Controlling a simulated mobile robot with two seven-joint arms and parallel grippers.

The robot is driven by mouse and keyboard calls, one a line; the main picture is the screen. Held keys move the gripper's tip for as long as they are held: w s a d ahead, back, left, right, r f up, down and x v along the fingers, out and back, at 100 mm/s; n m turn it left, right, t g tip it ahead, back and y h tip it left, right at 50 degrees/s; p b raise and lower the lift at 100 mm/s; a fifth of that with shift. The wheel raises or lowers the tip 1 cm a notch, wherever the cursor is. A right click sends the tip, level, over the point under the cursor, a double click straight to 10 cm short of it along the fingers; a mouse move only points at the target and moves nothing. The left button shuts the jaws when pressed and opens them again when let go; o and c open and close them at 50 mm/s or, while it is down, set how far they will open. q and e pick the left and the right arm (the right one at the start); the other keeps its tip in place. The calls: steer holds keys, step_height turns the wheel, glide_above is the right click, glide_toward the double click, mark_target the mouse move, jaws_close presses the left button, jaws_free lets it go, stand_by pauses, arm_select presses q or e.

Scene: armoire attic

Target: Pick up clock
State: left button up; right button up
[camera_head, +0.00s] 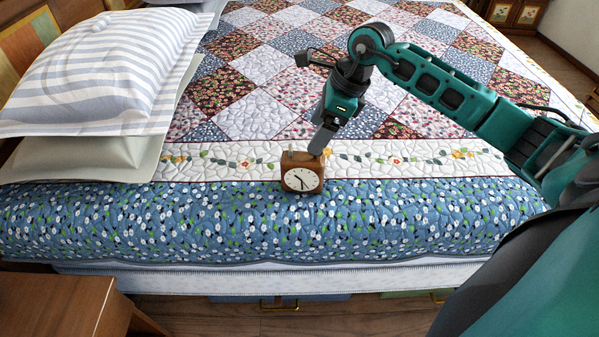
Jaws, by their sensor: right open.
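A small brown clock (302,182) with a white round face and dark hands stands upright on the blue floral edge of the quilt, near the front side of the bed. My right gripper (318,150) points down from above at the clock's top, a finger showing close to its upper right corner. I cannot tell whether the fingers touch it. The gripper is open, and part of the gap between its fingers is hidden. My left gripper is not in view.
The bed's patchwork quilt (262,64) is flat and clear around the clock. Striped and plain pillows (115,75) lie at the left. A wooden table corner (50,305) is at the front left. Drawers (282,303) show under the bed.

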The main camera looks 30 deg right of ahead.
mark_target(304, 157)
steer(key=x, duration=0.8)
steer(key=shift+d+f, duration=0.15)
steer(key=shift+f, duration=0.15)
jaws_close()
stand_by(0.5)
steer(key=shift+r, duration=0.1)
